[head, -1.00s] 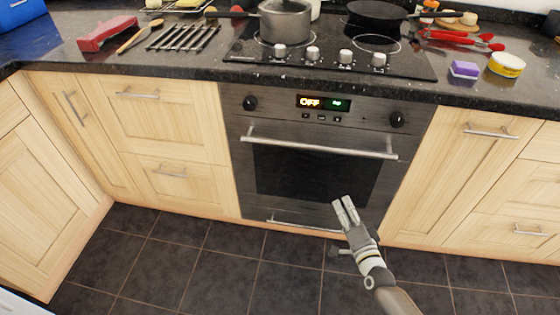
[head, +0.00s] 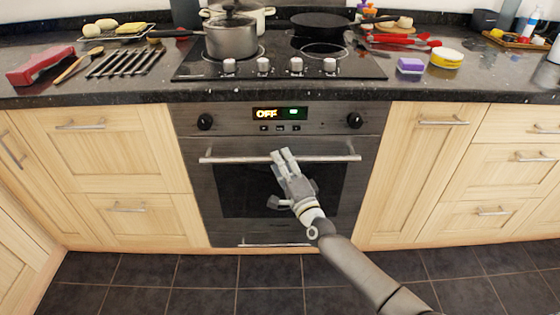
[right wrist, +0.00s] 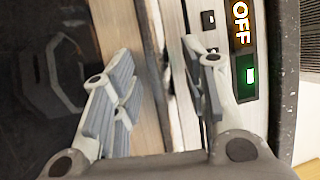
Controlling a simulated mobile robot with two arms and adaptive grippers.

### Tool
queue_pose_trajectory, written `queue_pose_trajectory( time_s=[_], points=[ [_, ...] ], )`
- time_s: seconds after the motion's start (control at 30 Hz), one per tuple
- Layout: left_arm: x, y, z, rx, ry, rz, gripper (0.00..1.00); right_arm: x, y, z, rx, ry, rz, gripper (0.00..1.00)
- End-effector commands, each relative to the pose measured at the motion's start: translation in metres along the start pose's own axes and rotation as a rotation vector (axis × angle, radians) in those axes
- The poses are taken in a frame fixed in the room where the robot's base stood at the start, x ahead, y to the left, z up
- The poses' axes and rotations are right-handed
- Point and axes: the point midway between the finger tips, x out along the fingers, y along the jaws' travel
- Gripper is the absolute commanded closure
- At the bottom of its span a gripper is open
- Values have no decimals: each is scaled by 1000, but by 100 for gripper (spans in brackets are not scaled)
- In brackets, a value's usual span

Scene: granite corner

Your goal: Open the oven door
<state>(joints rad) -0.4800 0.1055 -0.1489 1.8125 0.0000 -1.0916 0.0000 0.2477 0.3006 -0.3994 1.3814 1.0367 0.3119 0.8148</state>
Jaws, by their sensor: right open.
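The built-in oven door (head: 236,192) is shut, with a dark glass window and a horizontal metal handle (head: 232,160) along its top. My right gripper (head: 283,156) is in front of the door, its fingertips overlapping the middle of the handle in the head view. In the right wrist view the open right gripper (right wrist: 165,65) has its fingers apart, with the handle (right wrist: 155,60) running between them in the picture. I cannot tell whether they touch it. My left gripper is not in view.
The control panel (head: 281,117) above the door reads OFF between two black knobs. A cooktop with a pot (head: 231,38) and a pan (head: 318,22) is above. Wooden cabinets flank the oven. The dark tiled floor (head: 207,283) in front is clear.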

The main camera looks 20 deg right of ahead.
Motion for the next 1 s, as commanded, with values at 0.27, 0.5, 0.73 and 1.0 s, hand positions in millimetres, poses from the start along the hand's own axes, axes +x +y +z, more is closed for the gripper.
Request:
queue_pose_trajectory(
  time_s=[0.27,0.5,0.73,1.0],
  points=[
    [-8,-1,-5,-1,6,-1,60,17,0,0,1,0,1,59],
    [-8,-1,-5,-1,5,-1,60,17,0,0,0,0,1,59],
    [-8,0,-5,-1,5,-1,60,17,0,0,0,0,1,86],
    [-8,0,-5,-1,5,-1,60,17,0,0,0,0,1,100]
  ],
)
